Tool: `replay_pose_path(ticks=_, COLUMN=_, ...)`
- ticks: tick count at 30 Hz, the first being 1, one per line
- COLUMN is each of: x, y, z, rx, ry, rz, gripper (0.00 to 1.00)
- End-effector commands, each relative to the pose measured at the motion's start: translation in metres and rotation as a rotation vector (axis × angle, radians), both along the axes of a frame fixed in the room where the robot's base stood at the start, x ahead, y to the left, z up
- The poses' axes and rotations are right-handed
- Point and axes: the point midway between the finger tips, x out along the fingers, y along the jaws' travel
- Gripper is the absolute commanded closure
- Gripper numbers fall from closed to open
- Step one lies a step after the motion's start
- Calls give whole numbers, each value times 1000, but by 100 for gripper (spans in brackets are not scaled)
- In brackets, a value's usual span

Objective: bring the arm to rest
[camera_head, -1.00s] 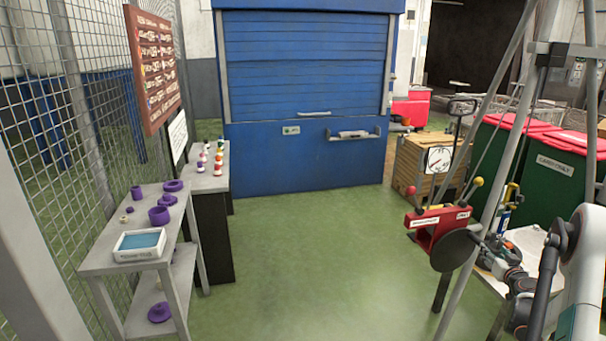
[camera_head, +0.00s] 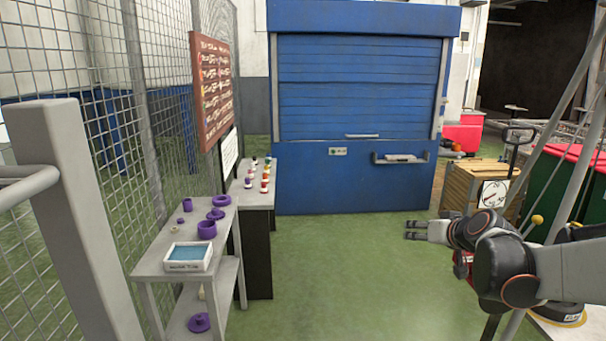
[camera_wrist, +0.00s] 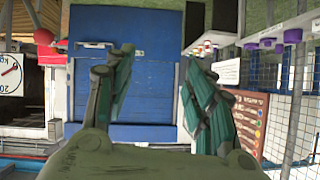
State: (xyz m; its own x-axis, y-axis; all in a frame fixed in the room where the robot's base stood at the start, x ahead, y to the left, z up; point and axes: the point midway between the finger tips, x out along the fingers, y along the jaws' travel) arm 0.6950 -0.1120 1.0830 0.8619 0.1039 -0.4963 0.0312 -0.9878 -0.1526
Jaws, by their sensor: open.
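My gripper (camera_head: 414,230) is at the end of my arm, which reaches in from the right of the head view. The gripper points left in mid-air over the green floor, in front of the blue shutter cabinet (camera_head: 360,180). Its two fingers are apart and hold nothing. In the wrist view the fingers (camera_wrist: 160,95) stand spread with the blue cabinet between and beyond them.
A grey shelf table (camera_head: 165,265) at left bears purple parts and a white tray (camera_head: 188,266). A second table (camera_head: 257,196) holds small bottles. A wire fence stands at left. A wooden crate (camera_head: 462,185) and green bins (camera_head: 596,190) stand at right. The middle floor is clear.

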Motion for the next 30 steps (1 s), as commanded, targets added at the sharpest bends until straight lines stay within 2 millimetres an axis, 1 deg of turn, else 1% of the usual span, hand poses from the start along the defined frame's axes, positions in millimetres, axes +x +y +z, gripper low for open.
replay_pose_path(ticks=1, x=-15, y=24, z=9, rx=0, ry=16, rz=24, gripper=50)
replay_pose_path(ticks=3, x=-34, y=52, z=18, rx=1, ry=40, rz=49, gripper=50)
replay_pose_path(ticks=5, x=-52, y=73, z=24, rx=1, ry=59, rz=69, gripper=50)
replay_pose_path(ticks=6, x=-65, y=87, z=27, rx=1, ry=71, rz=82, gripper=50)
replay_pose_path(ticks=8, x=-84, y=106, z=31, rx=0, ry=91, rz=101, gripper=50)
replay_pose_path(ticks=9, x=-98, y=117, z=33, rx=-2, ry=105, rz=111, gripper=50)
replay_pose_path(ticks=10, x=-108, y=124, z=33, rx=-6, ry=116, rz=117, gripper=50)
replay_pose_path(ticks=11, x=-119, y=127, z=31, rx=-9, ry=129, rz=118, gripper=50)
replay_pose_path(ticks=12, x=-134, y=129, z=26, rx=-17, ry=149, rz=117, gripper=50)
replay_pose_path(ticks=14, x=-156, y=130, z=19, rx=-30, ry=182, rz=111, gripper=50)
replay_pose_path(ticks=15, x=-171, y=131, z=13, rx=-39, ry=205, rz=107, gripper=50)
replay_pose_path(ticks=17, x=-194, y=131, z=5, rx=-53, ry=236, rz=99, gripper=50)
replay_pose_path(ticks=18, x=-209, y=131, z=-1, rx=-62, ry=257, rz=93, gripper=50)
replay_pose_path(ticks=21, x=-245, y=128, z=-17, rx=-87, ry=307, rz=74, gripper=50)
replay_pose_path(ticks=24, x=-278, y=124, z=-33, rx=-113, ry=351, rz=52, gripper=50)
replay_pose_path(ticks=27, x=-302, y=119, z=-46, rx=-134, ry=385, rz=30, gripper=50)
replay_pose_path(ticks=30, x=-319, y=115, z=-55, rx=-148, ry=406, rz=13, gripper=50)
